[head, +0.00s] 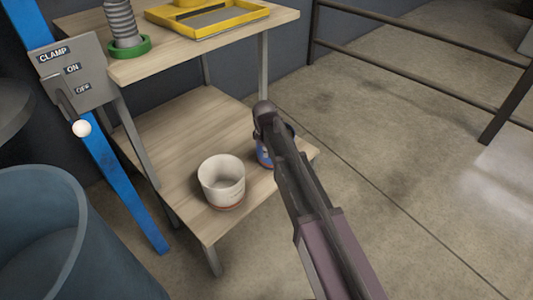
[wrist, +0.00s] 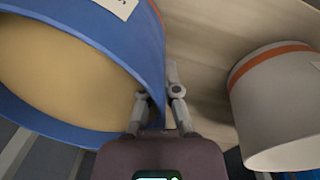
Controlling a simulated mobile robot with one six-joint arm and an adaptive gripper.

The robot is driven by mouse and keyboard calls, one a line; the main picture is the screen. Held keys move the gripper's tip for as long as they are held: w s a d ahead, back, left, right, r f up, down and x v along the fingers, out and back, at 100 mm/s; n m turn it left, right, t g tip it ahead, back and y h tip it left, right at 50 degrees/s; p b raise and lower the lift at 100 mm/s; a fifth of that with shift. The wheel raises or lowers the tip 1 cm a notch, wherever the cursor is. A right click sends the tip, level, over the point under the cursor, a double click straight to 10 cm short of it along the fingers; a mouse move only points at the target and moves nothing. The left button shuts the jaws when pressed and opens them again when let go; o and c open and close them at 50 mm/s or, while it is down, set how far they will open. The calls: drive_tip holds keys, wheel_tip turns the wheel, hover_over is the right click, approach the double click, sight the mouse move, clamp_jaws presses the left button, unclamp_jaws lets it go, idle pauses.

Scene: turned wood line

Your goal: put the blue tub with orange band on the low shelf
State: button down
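The blue tub with orange band (head: 263,156) is at the right front part of the low shelf (head: 185,135), mostly hidden behind my gripper (head: 268,128) in the head view. In the wrist view the blue tub (wrist: 152,50) fills the left side, its open mouth and tan inside showing. My gripper (wrist: 158,92) is shut on its wall, one finger inside and one outside. I cannot tell whether the tub's base touches the shelf.
A white tub with an orange-red band (head: 221,180) stands on the low shelf, left of the blue tub. The upper shelf holds a yellow tray (head: 207,28) and a green-based spring (head: 129,47). A clamp switch panel (head: 72,72) and a blue bin (head: 60,235) are at left.

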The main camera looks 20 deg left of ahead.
drive_tip(key=c, duration=1.3)
unclamp_jaws()
drive_tip(key=shift+f, duration=0.15)
drive_tip(key=o, duration=0.5)
drive_tip(key=shift+r, duration=0.25)
wheel_tip(320, 180, up, 12)
drive_tip(key=s+p, duration=0.1)
drive_tip(key=p, duration=1.1)
drive_tip(key=shift+a+f, duration=0.1)
